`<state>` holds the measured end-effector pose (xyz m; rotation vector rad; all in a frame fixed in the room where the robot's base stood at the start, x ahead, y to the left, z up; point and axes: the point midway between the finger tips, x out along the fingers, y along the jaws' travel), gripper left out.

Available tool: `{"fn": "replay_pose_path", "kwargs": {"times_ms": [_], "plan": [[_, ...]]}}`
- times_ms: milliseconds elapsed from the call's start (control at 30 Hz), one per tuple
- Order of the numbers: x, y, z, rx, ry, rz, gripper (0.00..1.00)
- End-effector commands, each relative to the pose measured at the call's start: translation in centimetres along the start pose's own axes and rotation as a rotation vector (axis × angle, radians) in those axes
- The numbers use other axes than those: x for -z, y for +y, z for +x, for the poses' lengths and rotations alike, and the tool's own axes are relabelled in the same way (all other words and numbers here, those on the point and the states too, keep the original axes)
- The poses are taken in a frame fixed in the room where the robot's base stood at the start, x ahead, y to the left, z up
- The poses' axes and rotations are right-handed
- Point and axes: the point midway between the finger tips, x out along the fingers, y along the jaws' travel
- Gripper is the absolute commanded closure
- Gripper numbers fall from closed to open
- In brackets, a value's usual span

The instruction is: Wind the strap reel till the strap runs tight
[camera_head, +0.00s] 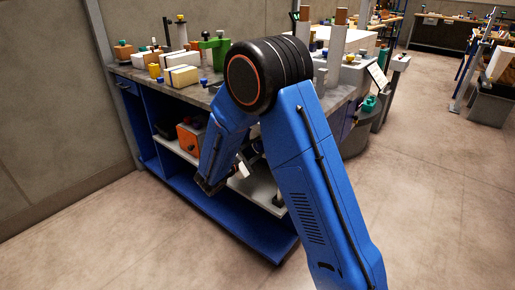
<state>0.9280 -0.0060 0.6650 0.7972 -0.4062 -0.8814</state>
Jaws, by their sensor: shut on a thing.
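My blue arm bends over the workbench and reaches down to the open shelf under it. My gripper (246,163) shows only in small dark and pale parts beside the wrist, at the shelf. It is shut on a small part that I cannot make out. I cannot tell the strap reel or the strap apart from the other things here; my arm hides much of the shelf. An orange box (188,140) with a dark round part on its face stands on the shelf, left of my forearm. I cannot tell whether it belongs to the reel.
The blue workbench (123,84) has a grey top crowded with blocks, knobbed pieces and a green fixture (213,50). Tall grey posts (336,50) stand behind my elbow. A grey bin (355,140) stands at the bench's right end. The floor in front and right is clear.

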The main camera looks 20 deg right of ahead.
Motion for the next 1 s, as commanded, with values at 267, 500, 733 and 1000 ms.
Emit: {"fn": "replay_pose_path", "kwargs": {"times_ms": [267, 500, 733, 1000], "plan": [[0.00, -0.09, -0.05, 0.001, 0.000, 0.260, 1.00], [0.00, -0.12, -0.05, 0.001, 0.000, 0.488, 1.00], [0.02, -0.15, -0.06, 0.001, 0.000, 0.706, 1.00], [0.03, -0.18, -0.07, 0.002, 0.000, 0.962, 1.00]]}}
